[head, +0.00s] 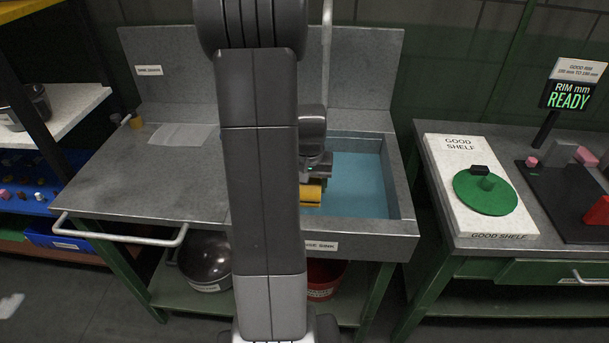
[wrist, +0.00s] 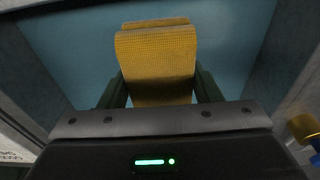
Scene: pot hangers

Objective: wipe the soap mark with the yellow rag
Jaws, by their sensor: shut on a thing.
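The yellow rag (head: 311,194) is in my gripper (head: 316,180), over the blue-floored sink basin (head: 392,170). In the wrist view, the folded, ribbed rag (wrist: 156,45) sits between the two dark fingers, which are shut on it. The blue basin floor lies behind it, and I cannot tell whether the rag touches it. A pale, faint patch (head: 183,136), which looks like the soap mark, lies on the grey drainboard (head: 140,185) left of the basin. My arm column hides the middle of the counter.
A metal rail (head: 120,233) runs along the front left edge. The right bench holds a white board (head: 450,190) with a green lid (head: 486,196). A dark pot (head: 205,262) sits below the sink.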

